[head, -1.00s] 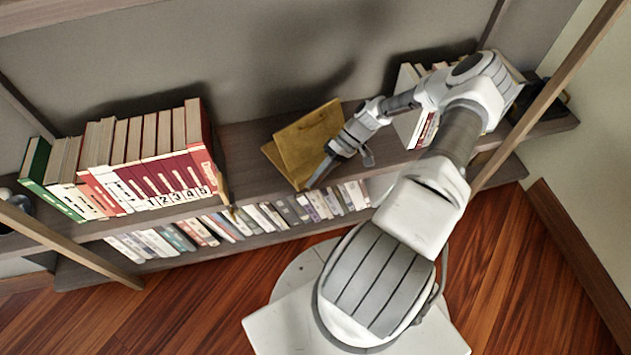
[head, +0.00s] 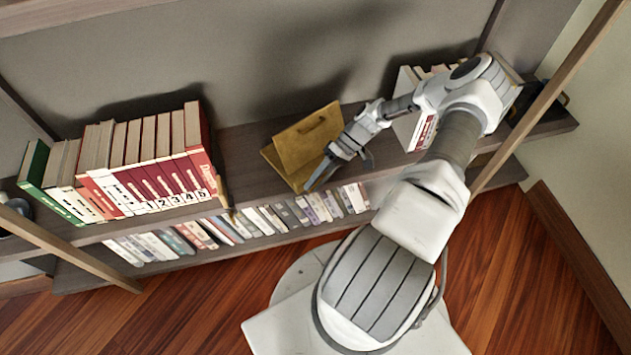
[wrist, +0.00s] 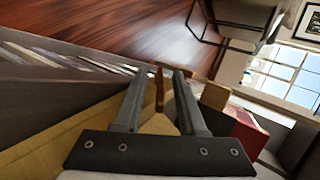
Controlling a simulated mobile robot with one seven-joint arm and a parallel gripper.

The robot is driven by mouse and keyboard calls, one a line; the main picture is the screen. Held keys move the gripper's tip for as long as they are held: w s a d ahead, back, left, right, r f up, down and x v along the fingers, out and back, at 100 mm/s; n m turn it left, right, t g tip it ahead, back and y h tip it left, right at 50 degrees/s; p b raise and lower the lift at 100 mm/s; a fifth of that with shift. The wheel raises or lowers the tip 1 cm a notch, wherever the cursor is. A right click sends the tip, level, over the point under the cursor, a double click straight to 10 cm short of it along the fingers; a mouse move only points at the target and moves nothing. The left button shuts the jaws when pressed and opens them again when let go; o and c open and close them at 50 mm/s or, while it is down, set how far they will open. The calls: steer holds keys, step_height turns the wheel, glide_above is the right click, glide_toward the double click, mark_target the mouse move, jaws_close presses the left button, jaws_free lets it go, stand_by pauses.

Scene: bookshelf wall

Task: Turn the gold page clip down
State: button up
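A gold stand (head: 300,150) with a slanted board sits on the upper shelf; a small dark bar shows near the top of its board. My gripper (head: 340,172) is at the stand's lower right edge, its fingers spread. In the wrist view the two fingers of my gripper (wrist: 157,72) are apart. A thin gold-brown upright piece, which looks like the page clip (wrist: 160,92), stands between them with a gap on each side. The pale gold surface of the stand (wrist: 62,142) lies below the fingers. In the head view the clip is hard to make out by my gripper.
A row of red, white and green books (head: 130,165) stands left on the upper shelf (head: 240,150), ending at a gold bookend. White books (head: 408,125) stand to the right, close behind my arm. More books (head: 240,222) fill the lower shelf. Bare shelf lies left of the stand.

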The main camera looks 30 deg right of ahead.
steer(key=p+v, duration=0.2)
steer(key=v, duration=1)
